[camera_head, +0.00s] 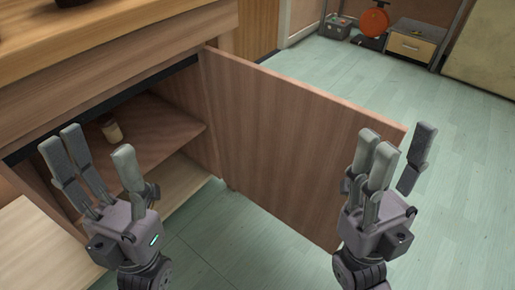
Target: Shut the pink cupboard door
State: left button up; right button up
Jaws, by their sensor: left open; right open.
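The cupboard door (275,140) stands wide open, hinged at the right side of the cupboard opening and swung out to the right. It looks pinkish-brown with a wood grain. The cupboard (190,105) is open, and its inner shelf (160,130) shows. My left gripper (98,165) is open and empty in front of the cupboard opening, hiding part of the inside. My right gripper (398,158) is open and empty at the door's free end, overlapping its outer edge in the picture. I cannot tell whether it touches the door.
A small jar (112,130) stands on the shelf inside the cupboard. A wooden countertop (130,30) is above it. The green plank floor (325,75) is clear right of the door. A rack with an orange round object (374,21) and a drawer box (412,46) stands at the back.

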aim_at(288, 144)
jog(key=k+l+u, duration=0.15)
jog(key=l, duration=0.3)
jog(key=k+l+u, duration=0.15)
jog(key=l, duration=0.25)
jog(key=k+l+u, duration=0.15)
jog(key=l, duration=0.25)
jog(key=l+u, duration=0.35)
jog(key=l, duration=0.25)
jog(key=l+u, duration=0.4)
jog(key=l, duration=0.25)
jog(key=l+u, duration=0.35)
jog(key=l, duration=0.25)
jog(key=i+l+u, duration=0.4)
jog(key=l, duration=0.25)
jog(key=i+l+u, duration=0.2)
jog(key=l, duration=0.2)
jog(key=k+j, duration=0.05)
jog(key=k, duration=0.05)
